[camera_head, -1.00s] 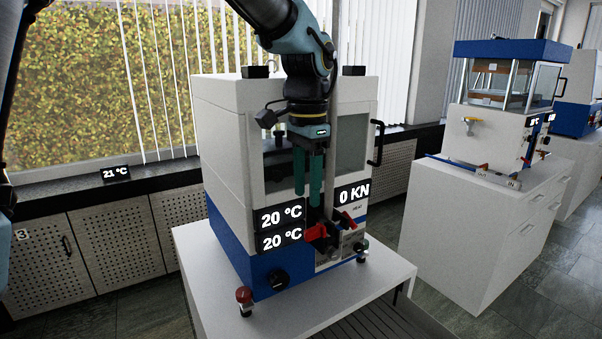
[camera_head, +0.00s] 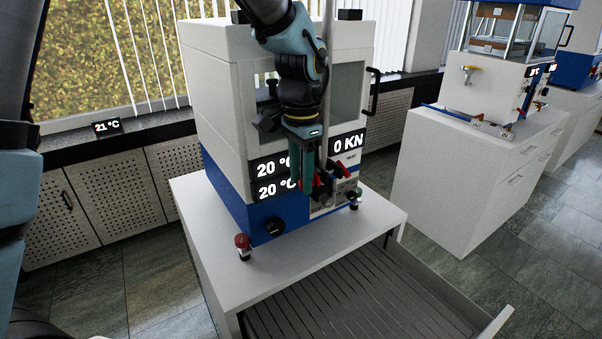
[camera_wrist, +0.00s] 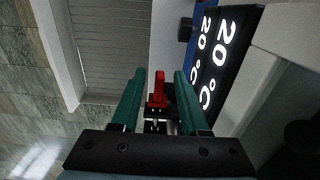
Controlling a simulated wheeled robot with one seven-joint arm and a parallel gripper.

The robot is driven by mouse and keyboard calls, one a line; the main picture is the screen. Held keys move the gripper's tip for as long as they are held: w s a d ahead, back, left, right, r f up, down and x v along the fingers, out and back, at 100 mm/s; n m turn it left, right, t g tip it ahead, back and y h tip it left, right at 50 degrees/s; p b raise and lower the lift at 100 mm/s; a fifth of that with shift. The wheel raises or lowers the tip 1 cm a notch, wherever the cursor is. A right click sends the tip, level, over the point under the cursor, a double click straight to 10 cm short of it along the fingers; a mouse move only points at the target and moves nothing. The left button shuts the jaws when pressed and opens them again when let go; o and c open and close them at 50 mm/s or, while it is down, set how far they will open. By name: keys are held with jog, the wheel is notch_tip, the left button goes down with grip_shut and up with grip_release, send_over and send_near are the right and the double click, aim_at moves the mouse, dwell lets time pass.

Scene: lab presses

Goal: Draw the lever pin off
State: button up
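My gripper (camera_head: 308,188) points down in front of the press's lower front, close to the readouts. In the wrist view its two green fingers (camera_wrist: 160,74) are apart. A red part (camera_wrist: 158,88) shows in the gap between them, with a small metal and black fitting (camera_wrist: 156,118) below it. I cannot tell whether a finger touches the red part, nor whether it is the lever pin. In the head view red parts (camera_head: 343,170) show beside the fingers, which partly hide that area of the press (camera_head: 221,95).
The press stands on a white cabinet (camera_head: 300,262) with an open, ribbed drawer (camera_head: 350,300) below its front. A second machine (camera_head: 480,88) stands on another cabinet at the right.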

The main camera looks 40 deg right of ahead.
grip_shut()
dwell(0.4)
jog(key=a, duration=0.7)
jog(key=shift+w+f, duration=0.2)
jog(key=shift+f, duration=0.05)
dwell(0.7)
